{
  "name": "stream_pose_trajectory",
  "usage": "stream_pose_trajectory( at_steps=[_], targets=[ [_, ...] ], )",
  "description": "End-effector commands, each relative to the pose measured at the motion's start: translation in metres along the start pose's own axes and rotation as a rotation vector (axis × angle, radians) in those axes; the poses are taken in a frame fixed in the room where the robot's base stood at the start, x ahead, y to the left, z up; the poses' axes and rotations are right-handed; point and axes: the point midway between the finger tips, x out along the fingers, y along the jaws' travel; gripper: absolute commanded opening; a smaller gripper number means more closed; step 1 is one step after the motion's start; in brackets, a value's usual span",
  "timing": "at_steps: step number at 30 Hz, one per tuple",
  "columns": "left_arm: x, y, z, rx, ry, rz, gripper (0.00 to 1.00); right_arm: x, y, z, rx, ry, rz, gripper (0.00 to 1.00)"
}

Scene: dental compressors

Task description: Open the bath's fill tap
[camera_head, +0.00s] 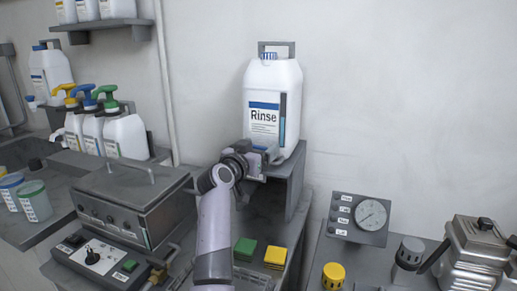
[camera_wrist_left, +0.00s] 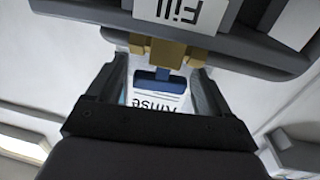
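The fill tap shows in the left wrist view as a brass body (camera_wrist_left: 157,50) with a blue handle (camera_wrist_left: 160,82), beside a grey bar with a "Fill" label (camera_wrist_left: 182,12). My left gripper (camera_wrist_left: 160,75) is open, with one finger on each side of the blue handle and gaps visible between. In the head view my left gripper (camera_head: 262,160) is at the foot of the white Rinse jug (camera_head: 272,95) and hides the tap. A lidded grey metal box (camera_head: 135,195), seemingly the bath, stands to the left. My right gripper is not in view.
The jug stands on a grey stand (camera_head: 292,182). Green (camera_head: 245,248) and yellow (camera_head: 276,256) pads lie below it. Pump bottles (camera_head: 125,135) stand at left. A gauge panel (camera_head: 358,218) and a silver device (camera_head: 475,255) are at right. The wall right of the jug is clear.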

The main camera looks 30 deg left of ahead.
Motion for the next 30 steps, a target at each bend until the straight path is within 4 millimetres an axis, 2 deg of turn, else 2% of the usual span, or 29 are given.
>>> stream_pose_trajectory(
  at_steps=[1,3,5,10,19,30],
  targets=[
    [0.0,0.0,0.0,0.0,0.0,0.0,0.65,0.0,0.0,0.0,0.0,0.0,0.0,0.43],
    [0.0,0.0,0.0,0.0,0.0,0.0,0.42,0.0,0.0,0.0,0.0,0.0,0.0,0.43],
    [0.0,0.0,0.0,0.0,0.001,0.0,0.24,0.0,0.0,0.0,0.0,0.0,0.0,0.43],
    [0.0,0.0,-0.002,0.0,0.001,-0.004,0.25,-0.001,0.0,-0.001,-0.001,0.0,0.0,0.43],
    [0.0,0.001,-0.004,-0.003,0.0,-0.113,0.25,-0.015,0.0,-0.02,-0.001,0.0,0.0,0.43],
    [0.0,0.0,-0.003,0.0,0.007,-0.134,0.25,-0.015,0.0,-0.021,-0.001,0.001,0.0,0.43]
  ],
)
